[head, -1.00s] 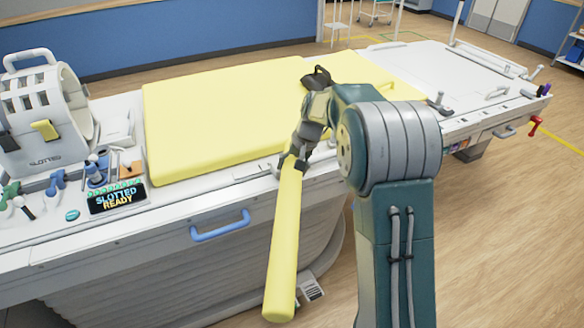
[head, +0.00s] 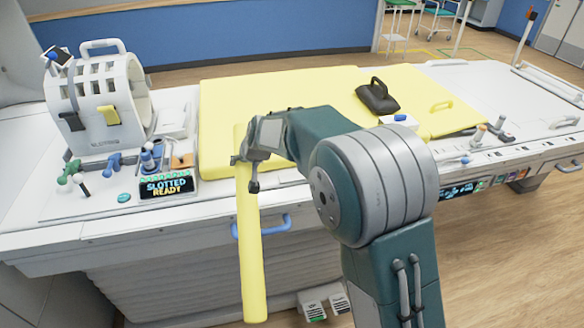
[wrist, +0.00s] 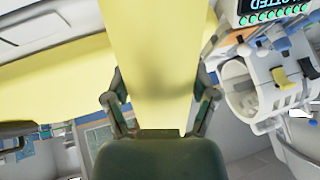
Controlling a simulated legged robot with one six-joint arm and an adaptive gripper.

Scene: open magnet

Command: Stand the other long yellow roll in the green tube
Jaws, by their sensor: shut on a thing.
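A long yellow roll (head: 252,260) hangs nearly upright in front of the table's near side, its lower end tilted slightly right. My gripper (head: 245,172) is shut on it near its upper end, and a short part shows above the jaws. In the wrist view the roll (wrist: 160,50) fills the middle between the two fingers of my gripper (wrist: 162,92). I cannot make out a green tube in any view.
The white table (head: 60,240) carries a yellow mattress (head: 300,90), a black handled block (head: 378,97) and a white slotted coil (head: 105,110). A "SLOTTED READY" display (head: 167,187) and small tools stand at the left. A blue handle (head: 275,225) juts from the near side.

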